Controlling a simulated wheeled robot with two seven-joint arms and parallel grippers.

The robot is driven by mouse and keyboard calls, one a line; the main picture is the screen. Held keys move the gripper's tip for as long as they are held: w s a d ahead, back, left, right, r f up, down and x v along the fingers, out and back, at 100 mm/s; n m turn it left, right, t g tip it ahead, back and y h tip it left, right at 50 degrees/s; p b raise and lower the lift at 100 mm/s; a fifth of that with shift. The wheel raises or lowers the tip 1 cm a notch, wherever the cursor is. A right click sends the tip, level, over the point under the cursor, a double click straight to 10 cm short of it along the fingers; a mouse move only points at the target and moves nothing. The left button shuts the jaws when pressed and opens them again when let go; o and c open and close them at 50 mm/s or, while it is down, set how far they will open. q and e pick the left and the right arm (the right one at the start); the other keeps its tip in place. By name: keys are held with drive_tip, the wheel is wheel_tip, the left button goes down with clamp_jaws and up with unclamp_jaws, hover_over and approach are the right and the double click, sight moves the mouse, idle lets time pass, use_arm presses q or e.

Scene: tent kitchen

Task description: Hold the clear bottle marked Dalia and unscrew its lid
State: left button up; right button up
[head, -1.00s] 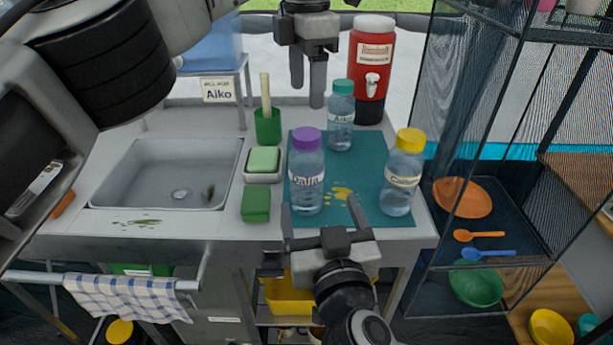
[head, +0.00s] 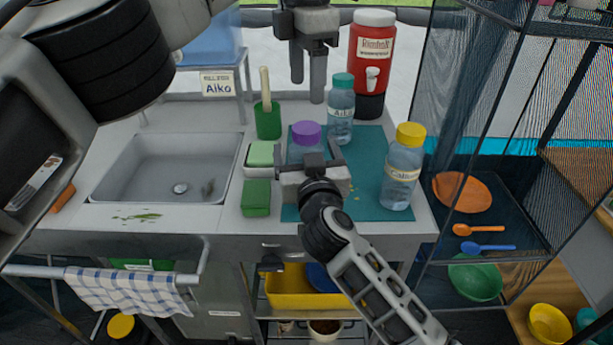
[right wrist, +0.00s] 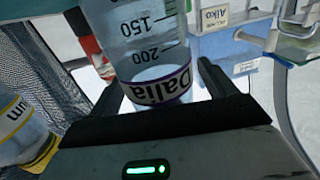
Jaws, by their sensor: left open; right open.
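The clear Dalia bottle stands on the teal mat (head: 368,200), with its purple lid (head: 306,132) showing above my right gripper. My right gripper (head: 307,150) is open at the bottle, and its palm hides most of the bottle's body in the head view. In the right wrist view, the bottle with its Dalia label (right wrist: 158,88) stands between the two dark fingers; I cannot tell whether they touch it. My left gripper (head: 307,88) is open and empty, pointing down, above and behind the purple lid.
A yellow-lidded bottle (head: 402,168) stands right of my right gripper, and a teal-lidded bottle (head: 341,112) stands behind. A red dispenser (head: 372,60) is at the back. A soap dish (head: 258,168), a green sponge (head: 256,198) and the sink (head: 165,170) lie to the left.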

sight(307, 127)
clamp_jaws()
use_arm(q)
drive_tip(key=m, duration=2.2)
drive_tip(key=shift+f, duration=4)
drive_tip(key=shift+c, duration=0.3)
